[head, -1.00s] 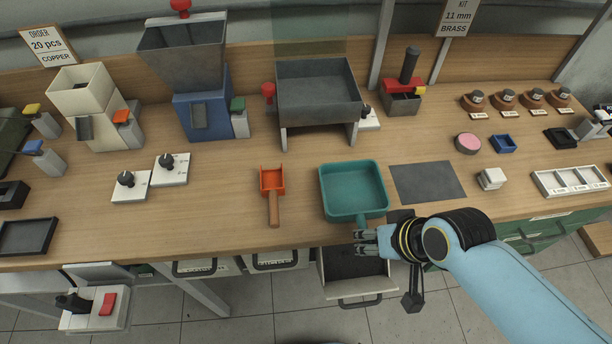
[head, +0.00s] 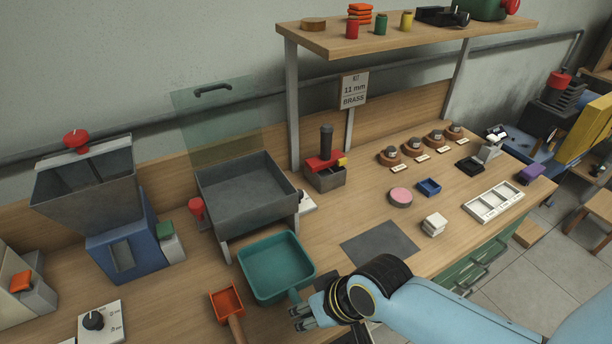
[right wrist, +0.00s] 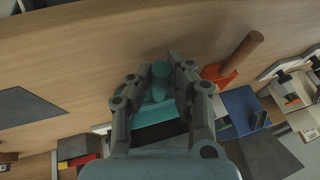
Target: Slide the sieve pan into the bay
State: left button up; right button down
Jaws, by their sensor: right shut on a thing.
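The sieve pan is a teal, open, square pan (head: 277,267) on the bench. It sits just in front of a grey metal tray on legs (head: 247,190), and the bay looks to be the space under this tray. The tray hides most of that space. My right gripper (head: 303,311) is at the pan's near side, shut on its short handle. In the right wrist view the teal handle (right wrist: 160,70) lies between my right gripper's fingers (right wrist: 157,82), with the pan body partly hidden behind them. My left gripper is out of view.
An orange scoop (head: 227,302) lies close to the pan's left. A red knob (head: 196,208) stands by the tray's left side. A dark flat mat (head: 380,243) lies to the right. A blue machine with a hopper (head: 122,250) stands further left.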

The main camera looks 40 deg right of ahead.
aim_at(266, 257)
jog(key=shift+w+d, duration=0.2)
jog(key=shift+w, duration=0.55)
jog(key=shift+w+d, duration=0.15)
jog(key=shift+w, duration=0.55)
jog(key=shift+w+d+b, duration=0.1)
jog(key=shift+w+d, duration=0.1)
jog(key=shift+w, duration=0.65)
jog(key=shift+w+d+b, duration=0.1)
jog(key=shift+w+d, duration=0.15)
jog(key=shift+w, duration=0.6)
jog(key=shift+w+d+b, duration=0.1)
jog(key=shift+w+d, duration=0.1)
jog(key=shift+w, duration=0.65)
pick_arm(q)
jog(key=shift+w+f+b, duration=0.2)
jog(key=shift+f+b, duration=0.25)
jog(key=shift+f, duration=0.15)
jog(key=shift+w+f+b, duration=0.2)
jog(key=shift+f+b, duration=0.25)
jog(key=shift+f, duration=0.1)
pick_arm(e)
jog(key=shift+w+d+f, duration=0.1)
jog(key=shift+w+d, duration=0.2)
jog(key=shift+w, duration=0.9)
jog(key=shift+w+d+r, duration=0.1)
jog(key=shift+w+d, duration=0.15)
jog(key=shift+w, duration=0.9)
jog(key=shift+w+d+f, duration=0.1)
jog(key=shift+w+d, duration=0.2)
jog(key=shift+w, duration=0.9)
